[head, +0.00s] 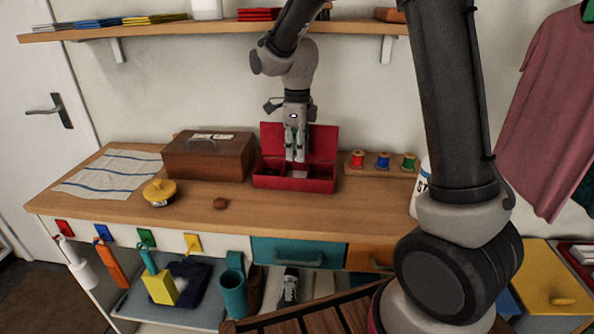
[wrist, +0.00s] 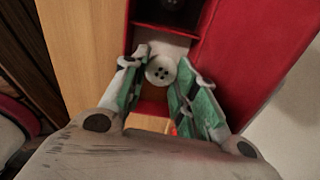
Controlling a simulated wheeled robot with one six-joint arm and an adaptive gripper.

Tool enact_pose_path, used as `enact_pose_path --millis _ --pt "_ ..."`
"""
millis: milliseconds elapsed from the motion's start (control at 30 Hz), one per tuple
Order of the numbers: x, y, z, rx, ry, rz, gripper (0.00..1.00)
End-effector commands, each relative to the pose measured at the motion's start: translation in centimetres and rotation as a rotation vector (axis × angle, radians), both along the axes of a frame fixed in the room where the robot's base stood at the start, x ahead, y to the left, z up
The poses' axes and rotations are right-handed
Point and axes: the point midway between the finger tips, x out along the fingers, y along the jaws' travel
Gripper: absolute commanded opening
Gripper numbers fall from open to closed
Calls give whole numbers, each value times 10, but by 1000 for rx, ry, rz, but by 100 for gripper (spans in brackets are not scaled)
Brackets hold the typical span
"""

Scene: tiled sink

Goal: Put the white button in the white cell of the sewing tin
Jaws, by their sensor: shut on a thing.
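The sewing tin (head: 295,185) is a red box with its lid standing open at the back of the wooden worktop. Its white cell (head: 298,174) is the middle one and shows partly beyond the button in the wrist view (wrist: 165,45). My gripper (head: 295,157) points down over this cell. It is shut on the white button (wrist: 160,70), a round disc with several holes, held between the green-padded fingertips in the wrist view. The fingers hide the button in the head view. I cannot tell how far it is above the cell floor.
A dark cell (wrist: 172,10) of the tin holds something dark. A brown wooden box (head: 208,160) stands close at the tin's left, and thread spools (head: 383,160) stand at its right. The raised lid (head: 322,140) is just behind my fingers. The front worktop is mostly clear.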

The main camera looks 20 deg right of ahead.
Motion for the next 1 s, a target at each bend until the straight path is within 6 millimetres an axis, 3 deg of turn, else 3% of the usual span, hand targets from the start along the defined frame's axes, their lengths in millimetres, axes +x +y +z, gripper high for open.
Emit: enact_pose_path --millis 100,333,500,900,933,1000 --pt "-4 1 -20 -1 8 1 18" --pt "-4 1 -38 -1 6 1 18" --pt "-5 1 -64 -2 8 1 18" --pt "-1 0 -72 -1 5 1 18" --pt "-1 0 -72 -1 5 1 30" --pt "0 0 -72 -1 5 1 38"
